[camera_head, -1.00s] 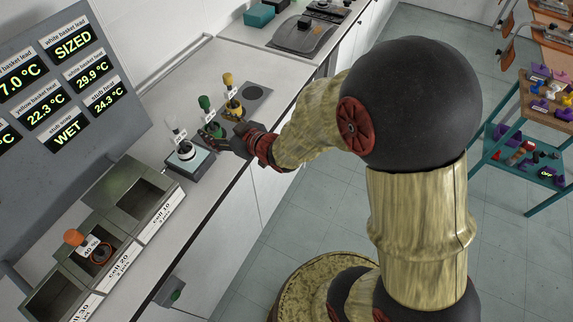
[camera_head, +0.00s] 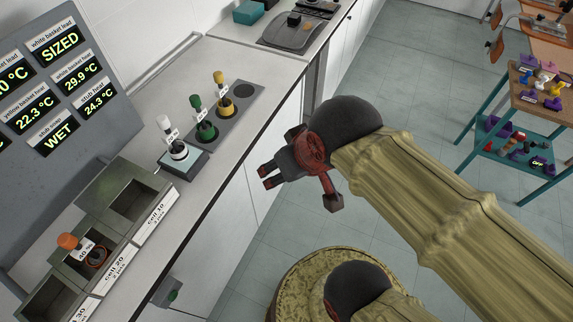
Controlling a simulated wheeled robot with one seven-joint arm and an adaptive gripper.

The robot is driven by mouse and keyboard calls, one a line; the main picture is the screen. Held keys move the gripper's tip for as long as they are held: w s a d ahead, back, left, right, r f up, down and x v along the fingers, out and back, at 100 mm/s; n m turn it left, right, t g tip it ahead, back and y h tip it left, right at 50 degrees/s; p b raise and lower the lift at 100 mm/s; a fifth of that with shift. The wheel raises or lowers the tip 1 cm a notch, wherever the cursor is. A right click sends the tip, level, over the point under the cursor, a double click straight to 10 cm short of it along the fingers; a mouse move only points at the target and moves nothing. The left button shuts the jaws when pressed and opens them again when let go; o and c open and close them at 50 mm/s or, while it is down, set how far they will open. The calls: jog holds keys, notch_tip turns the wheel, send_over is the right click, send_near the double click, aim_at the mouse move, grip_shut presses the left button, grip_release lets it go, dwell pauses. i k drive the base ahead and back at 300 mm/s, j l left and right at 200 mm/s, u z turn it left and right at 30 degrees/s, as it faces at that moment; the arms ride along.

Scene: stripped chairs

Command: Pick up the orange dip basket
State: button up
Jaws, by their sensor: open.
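The orange dip basket (camera_head: 68,241) shows its orange knob above the compartment marked "cell 20" of a grey metal tank block (camera_head: 122,164) at the lower left. A tag reading about "40 %" hangs by it, and its lower part is inside the compartment. My gripper (camera_head: 264,177) is open and empty in front of the counter's front edge, pointing left. It is well to the right of the orange basket and touches nothing.
White (camera_head: 168,133), green (camera_head: 198,112) and yellow (camera_head: 220,88) handled baskets stand on the counter between the tank block and the back. Cells 10 and 30 flank cell 20. A display panel (camera_head: 90,60) stands behind. A teal cart (camera_head: 520,140) is at right.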

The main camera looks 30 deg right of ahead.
aim_at(96, 256)
jog(key=u, duration=1.15)
